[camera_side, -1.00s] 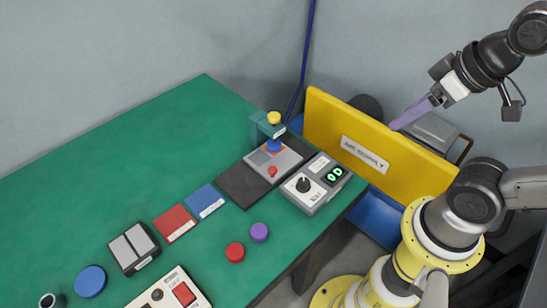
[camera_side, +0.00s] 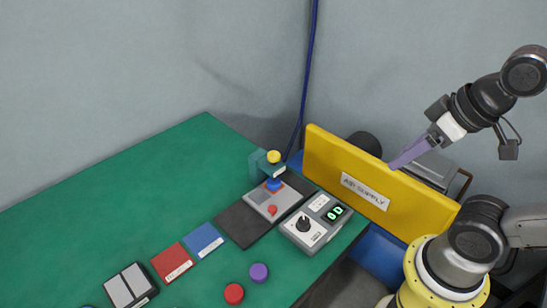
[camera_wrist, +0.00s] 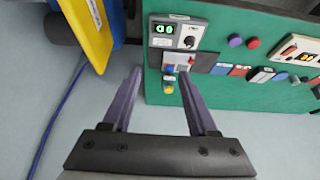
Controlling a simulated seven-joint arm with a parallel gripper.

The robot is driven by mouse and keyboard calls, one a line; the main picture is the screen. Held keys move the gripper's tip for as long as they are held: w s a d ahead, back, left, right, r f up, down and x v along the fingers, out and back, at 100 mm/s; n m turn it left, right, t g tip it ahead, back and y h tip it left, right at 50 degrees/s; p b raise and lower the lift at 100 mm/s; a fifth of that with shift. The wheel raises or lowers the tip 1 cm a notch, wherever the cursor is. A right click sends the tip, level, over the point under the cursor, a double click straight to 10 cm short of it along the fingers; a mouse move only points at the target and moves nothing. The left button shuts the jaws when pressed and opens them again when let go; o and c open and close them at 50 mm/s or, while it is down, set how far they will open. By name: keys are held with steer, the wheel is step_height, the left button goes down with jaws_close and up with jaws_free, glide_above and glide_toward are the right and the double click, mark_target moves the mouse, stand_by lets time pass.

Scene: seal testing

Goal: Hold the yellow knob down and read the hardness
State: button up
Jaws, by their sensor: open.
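The yellow knob (camera_side: 273,156) sits on top of a small teal stand (camera_side: 258,166) at the table's far right corner, with a blue part beneath it. In the wrist view the knob (camera_wrist: 168,89) shows between my fingertips, well beyond them. A grey box with a black dial (camera_side: 303,224) and a lit green display (camera_side: 334,213) stands beside it; the display looks like two zeros, though the characters are small. My gripper (camera_side: 402,156), with purple fingers, is open and empty in the air above the yellow panel, apart from the knob. It also shows in the wrist view (camera_wrist: 160,72).
The yellow air supply panel (camera_side: 350,178) stands upright right of the green table (camera_side: 120,190), near my gripper. A blue hose (camera_side: 306,80) runs up the wall. Red (camera_side: 233,294) and purple (camera_side: 259,272) buttons and coloured pads lie nearer. The table's back left is clear.

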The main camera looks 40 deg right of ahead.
steer(key=c, duration=0.5)
steer(key=shift+s+f+m, duration=0.1)
steer(key=shift+m, duration=0.5)
steer(key=shift+c, duration=1.1)
steer(key=shift+r+m, duration=0.3)
steer(key=shift+m, duration=0.3)
jaws_close()
steer(key=w+a+r+m+g, duration=0.2)
steer(key=w+r+m, duration=0.8)
steer(key=w+m, duration=0.35)
steer(key=w+a+f+m+g, duration=0.1)
steer(key=w+f, duration=0.3)
steer(key=w, duration=0.3)
steer(key=w+a+f+m+g, duration=0.1)
steer(key=w+f, duration=0.3)
steer(key=w, duration=0.4)
steer(key=shift+a+f+g, duration=0.15)
steer(key=shift+f+g, duration=0.1)
steer(key=shift+g, duration=0.35)
